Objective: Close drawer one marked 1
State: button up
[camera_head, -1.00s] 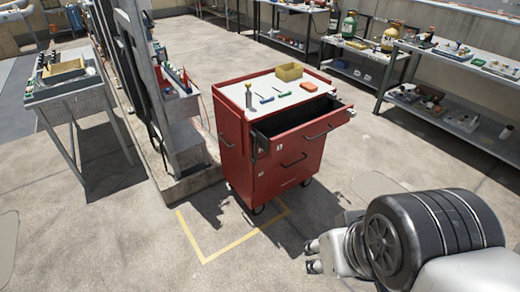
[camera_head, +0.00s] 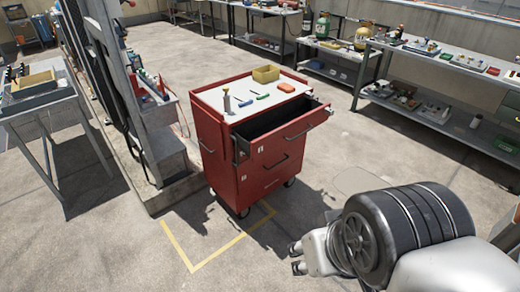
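A red tool cart (camera_head: 222,165) with a pale top stands in the middle of the head view. Its top drawer (camera_head: 298,132) is pulled out toward the right, with its dark inside showing and a bar handle on its front. The lower drawer fronts (camera_head: 265,180) are flush with the cart. Small white labels show on the cart's front, too small to read surely. My gripper (camera_head: 296,257) is at the lower right, in front of the cart and apart from it. Its two dark fingertips are spread and nothing shows between them.
A metal post (camera_head: 125,85) and a grey side table (camera_head: 40,105) stand at left. Shelving (camera_head: 440,115) stands at right. Floor in front of the cart is clear, with a yellow line (camera_head: 220,251).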

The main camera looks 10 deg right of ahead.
aim_at(257, 145)
jog(key=i+l, duration=0.2)
jog(key=i, duration=0.35)
jog(key=i+l+z, duration=0.15)
jog(key=i, duration=0.45)
jog(key=i+l, duration=0.2)
jog(key=i, duration=0.35)
jog(key=i+l+z, duration=0.1)
jog(key=i, duration=0.5)
